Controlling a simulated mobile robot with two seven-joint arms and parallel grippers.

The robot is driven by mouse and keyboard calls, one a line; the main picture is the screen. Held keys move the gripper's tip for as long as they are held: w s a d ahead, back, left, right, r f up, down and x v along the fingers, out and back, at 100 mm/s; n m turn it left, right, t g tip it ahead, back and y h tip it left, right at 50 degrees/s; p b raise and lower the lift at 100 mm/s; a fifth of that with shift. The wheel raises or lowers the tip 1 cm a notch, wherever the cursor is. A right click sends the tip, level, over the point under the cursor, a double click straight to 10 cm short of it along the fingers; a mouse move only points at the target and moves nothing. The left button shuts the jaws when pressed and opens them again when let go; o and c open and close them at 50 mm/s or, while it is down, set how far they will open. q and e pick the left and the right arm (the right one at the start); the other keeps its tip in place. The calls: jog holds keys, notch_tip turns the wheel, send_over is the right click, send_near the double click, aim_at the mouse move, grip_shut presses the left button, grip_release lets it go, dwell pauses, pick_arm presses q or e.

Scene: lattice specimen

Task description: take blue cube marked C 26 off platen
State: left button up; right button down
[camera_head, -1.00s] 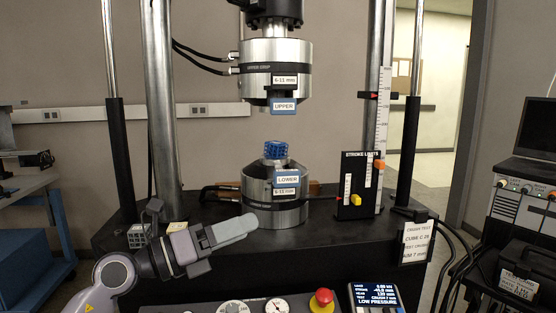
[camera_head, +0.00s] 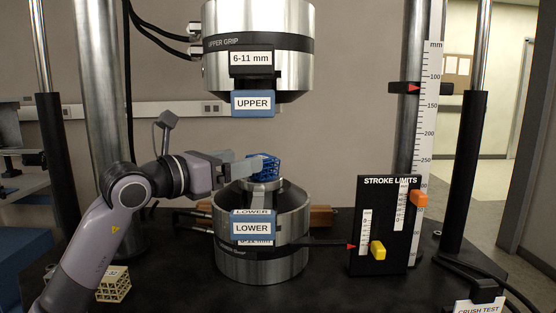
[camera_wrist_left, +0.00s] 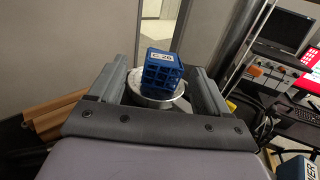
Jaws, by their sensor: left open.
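The blue lattice cube (camera_head: 266,166) sits on the small round platen (camera_head: 262,185) on top of the lower grip (camera_head: 262,262). In the left wrist view the cube (camera_wrist_left: 161,70) shows a white "C 26" label on its top face, and the metal platen (camera_wrist_left: 150,101) shows under it. My left gripper (camera_head: 256,169) reaches in from the left at the cube's height. Its two fingers (camera_wrist_left: 158,76) are open, one on each side of the cube, with a gap visible on each side. My right gripper is not in view.
The upper grip (camera_head: 258,50) hangs above the cube with some open space between. The stroke limits panel (camera_head: 386,225) stands to the right. A cream lattice piece (camera_head: 114,284) lies at the front left of the black base. Steel columns flank the grips.

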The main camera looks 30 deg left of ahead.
aim_at(265, 153)
pick_arm(q)
jog(key=shift+w, duration=0.25)
jog(key=shift+w+r, duration=0.1)
jog(key=shift+w, duration=0.15)
jog(key=shift+w+d+r+p, duration=0.1)
jog(key=shift+w+d+p, duration=0.2)
jog(key=shift+w+p, duration=0.25)
jog(key=p+x, duration=0.1)
jog(key=x, duration=0.3)
jog(key=shift+w+d, duration=0.2)
jog(key=shift+w, duration=0.4)
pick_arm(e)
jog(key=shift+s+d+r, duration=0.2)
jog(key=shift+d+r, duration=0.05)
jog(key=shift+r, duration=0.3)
pick_arm(q)
jog(key=c, duration=1.1)
jog(key=shift+c, duration=0.2)
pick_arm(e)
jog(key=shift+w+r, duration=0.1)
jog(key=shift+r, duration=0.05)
